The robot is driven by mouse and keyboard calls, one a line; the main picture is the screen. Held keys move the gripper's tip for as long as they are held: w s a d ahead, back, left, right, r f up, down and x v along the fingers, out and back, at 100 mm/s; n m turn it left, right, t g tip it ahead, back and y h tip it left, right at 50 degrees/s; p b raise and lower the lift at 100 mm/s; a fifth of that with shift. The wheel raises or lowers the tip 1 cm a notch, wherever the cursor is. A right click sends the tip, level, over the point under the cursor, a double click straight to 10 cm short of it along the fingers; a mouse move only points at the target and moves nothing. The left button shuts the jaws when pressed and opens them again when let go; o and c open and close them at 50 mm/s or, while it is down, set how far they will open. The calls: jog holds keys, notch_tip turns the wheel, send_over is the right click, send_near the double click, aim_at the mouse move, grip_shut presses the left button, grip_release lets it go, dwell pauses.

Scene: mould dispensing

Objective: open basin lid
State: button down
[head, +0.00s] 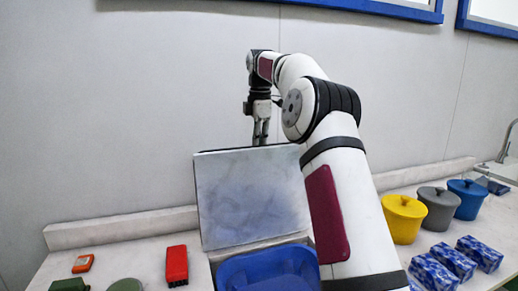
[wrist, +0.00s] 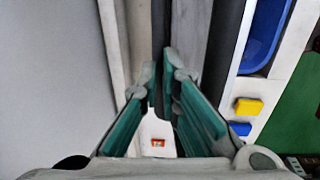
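The basin lid (head: 250,200) is a grey-blue panel standing nearly upright behind the blue basin (head: 268,268). The basin also shows at the upper right of the wrist view (wrist: 265,35). My gripper (head: 260,140) points down at the lid's top edge, on its far side near the wall; the lid hides its fingertips in the head view. In the wrist view the two teal-padded fingers (wrist: 161,80) have a narrow gap between them, and no held object shows there. Whether a finger touches the lid cannot be told.
A wall stands close behind the lid, with a low ledge (head: 125,226) along it. A red box (head: 177,265) and an orange device (head: 82,263) lie at left. Yellow (head: 402,222), grey (head: 437,212) and blue (head: 467,203) pots and blue-patterned boxes (head: 455,262) stand at right.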

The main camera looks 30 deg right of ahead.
jog(key=shift+w+d+f+g, duration=0.1)
jog(key=shift+f+g, duration=0.05)
jog(key=shift+f, duration=0.55)
jog(key=shift+w+d+f+g, duration=0.1)
jog(key=shift+f+g, duration=0.05)
jog(key=shift+f, duration=0.5)
jog(key=c, duration=1.7)
grip_release()
jog(key=shift+f, duration=0.1)
jog(key=shift+o, duration=0.2)
jog(key=shift+w+r, duration=0.2)
jog(key=shift+w, duration=0.05)
jog(key=shift+s+a+r, duration=0.1)
